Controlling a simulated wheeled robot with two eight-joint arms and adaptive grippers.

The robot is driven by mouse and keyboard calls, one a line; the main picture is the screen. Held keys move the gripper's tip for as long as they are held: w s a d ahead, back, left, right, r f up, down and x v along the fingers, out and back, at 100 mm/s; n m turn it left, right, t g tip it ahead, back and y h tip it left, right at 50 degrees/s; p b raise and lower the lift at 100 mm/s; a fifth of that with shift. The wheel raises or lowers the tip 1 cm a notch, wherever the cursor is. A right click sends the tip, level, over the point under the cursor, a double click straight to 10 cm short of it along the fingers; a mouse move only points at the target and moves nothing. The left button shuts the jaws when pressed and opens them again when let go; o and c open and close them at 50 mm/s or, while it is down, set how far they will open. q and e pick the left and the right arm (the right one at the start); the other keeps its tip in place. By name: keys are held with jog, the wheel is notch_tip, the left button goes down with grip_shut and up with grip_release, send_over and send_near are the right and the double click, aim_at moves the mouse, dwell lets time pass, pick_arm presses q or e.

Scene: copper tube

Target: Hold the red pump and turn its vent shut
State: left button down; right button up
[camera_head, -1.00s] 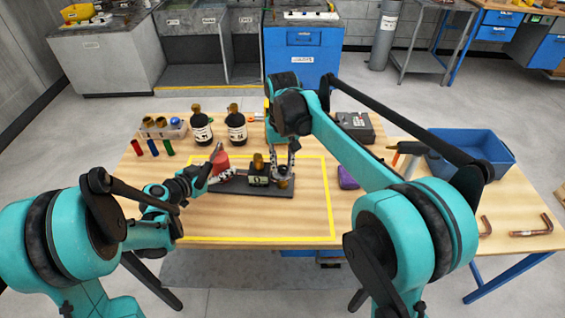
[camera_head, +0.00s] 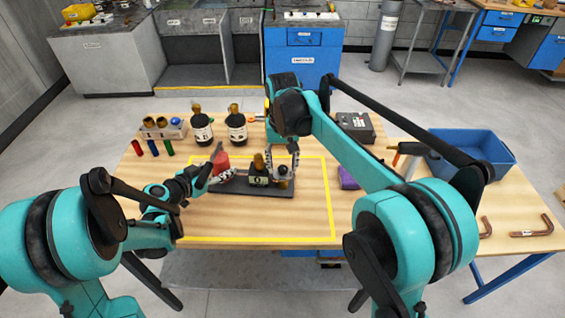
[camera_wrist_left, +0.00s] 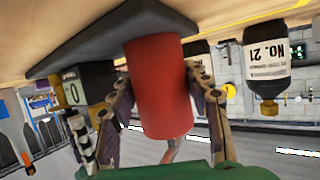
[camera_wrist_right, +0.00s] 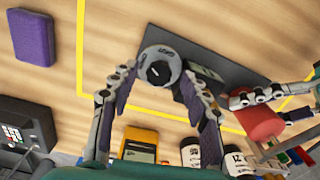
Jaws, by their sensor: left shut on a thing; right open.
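The red pump (camera_head: 221,162) stands on the left part of a dark base plate (camera_head: 268,191). My left gripper (camera_head: 224,175) is shut on the red pump; the left wrist view shows its fingers on both sides of the red cylinder (camera_wrist_left: 158,85). A dark block (camera_head: 258,180) marked "0", with a brass top, stands mid-plate. A round silver part with a black knob (camera_wrist_right: 158,71) sits at the plate's right end; I cannot tell whether it is the vent. My right gripper (camera_wrist_right: 160,80) is open, its fingers spread either side of this part with gaps.
Two dark bottles (camera_head: 202,130) (camera_head: 237,128) stand behind the plate. Several coloured tubes (camera_head: 153,147) lie at the left. A purple block (camera_head: 348,178) lies right of the plate. A blue bin (camera_head: 470,150) and bent copper tubes (camera_head: 531,228) are further right. The front table area is clear.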

aim_at(283, 167)
jog(key=shift+r, duration=0.1)
notch_tip(283, 167, up, 12)
dwell(0.4)
jog(key=shift+d, duration=0.1)
jog(key=shift+f, duration=0.2)
notch_tip(283, 167, down, 12)
jog(key=shift+r, duration=0.1)
dwell(0.4)
grip_shut()
